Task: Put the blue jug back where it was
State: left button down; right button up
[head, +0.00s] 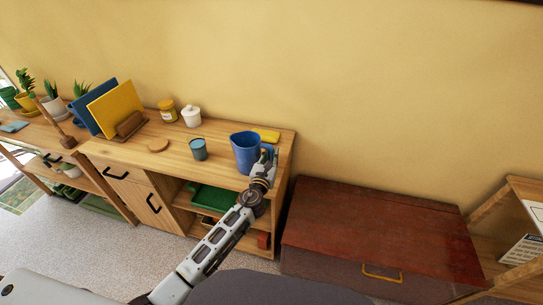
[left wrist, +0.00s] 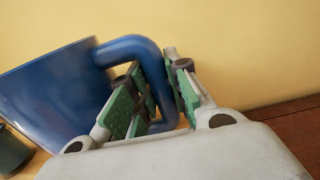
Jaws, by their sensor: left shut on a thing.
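The blue jug (head: 244,154) is upright at the right end of the wooden sideboard top (head: 215,172). I cannot tell whether its base touches the wood or hangs just above it. My left gripper (head: 267,157) is at the jug's right side, shut on its handle. In the left wrist view the jug (left wrist: 50,92) fills the left, and its handle (left wrist: 133,47) passes between the green-padded fingers of the gripper (left wrist: 155,98). The jug looks tilted in that view. My right gripper is not in view.
A blue-grey cup (head: 198,150) stands left of the jug, and a yellow item (head: 267,136) lies behind it. A red-brown chest (head: 380,230) stands right of the sideboard.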

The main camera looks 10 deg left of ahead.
pick_arm(q)
jog(key=c, duration=1.3)
grip_release()
jog(key=shift+c, duration=0.2)
jog(key=shift+r, duration=0.1)
jog(key=s+a, duration=0.1)
jog(key=s, duration=1.1)
